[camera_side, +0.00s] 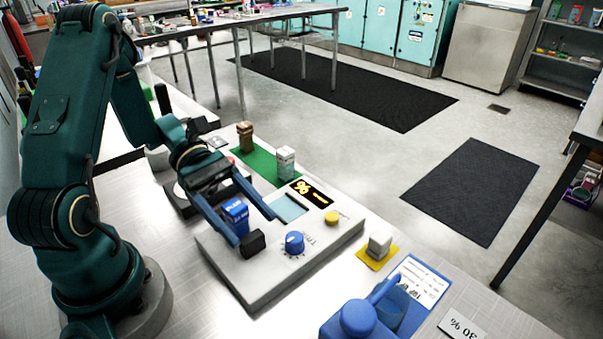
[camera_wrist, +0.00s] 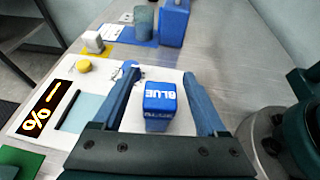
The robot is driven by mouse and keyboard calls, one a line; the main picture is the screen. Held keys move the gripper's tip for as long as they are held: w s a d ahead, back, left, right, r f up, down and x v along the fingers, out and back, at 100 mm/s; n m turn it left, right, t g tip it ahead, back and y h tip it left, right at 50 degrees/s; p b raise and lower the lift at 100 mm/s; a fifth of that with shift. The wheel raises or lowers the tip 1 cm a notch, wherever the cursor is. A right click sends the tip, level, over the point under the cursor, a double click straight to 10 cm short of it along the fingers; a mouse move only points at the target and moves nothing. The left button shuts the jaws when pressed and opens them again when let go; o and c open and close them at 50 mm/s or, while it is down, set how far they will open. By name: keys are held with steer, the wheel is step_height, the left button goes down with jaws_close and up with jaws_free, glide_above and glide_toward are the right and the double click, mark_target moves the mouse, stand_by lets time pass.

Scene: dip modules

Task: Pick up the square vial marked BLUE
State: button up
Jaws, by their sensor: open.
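The square blue vial (camera_side: 236,211) stands upright on the grey device (camera_side: 262,279), left of the device's screen in the side view. In the wrist view my gripper (camera_wrist: 162,75) has a finger left and right of the vial, with gaps between. The near finger partly covers the vial in the side view.
The device has a lit % display (camera_side: 313,193), a yellow button (camera_side: 331,217) and a blue knob (camera_side: 294,242). A brown vial (camera_side: 245,136) and a pale vial (camera_side: 286,163) stand by the green mat (camera_side: 262,164). A white block (camera_side: 380,243) and blue container (camera_side: 357,318) are to the right.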

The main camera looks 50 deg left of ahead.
steer(key=shift+d, duration=0.1)
jaws_close()
stand_by(0.3)
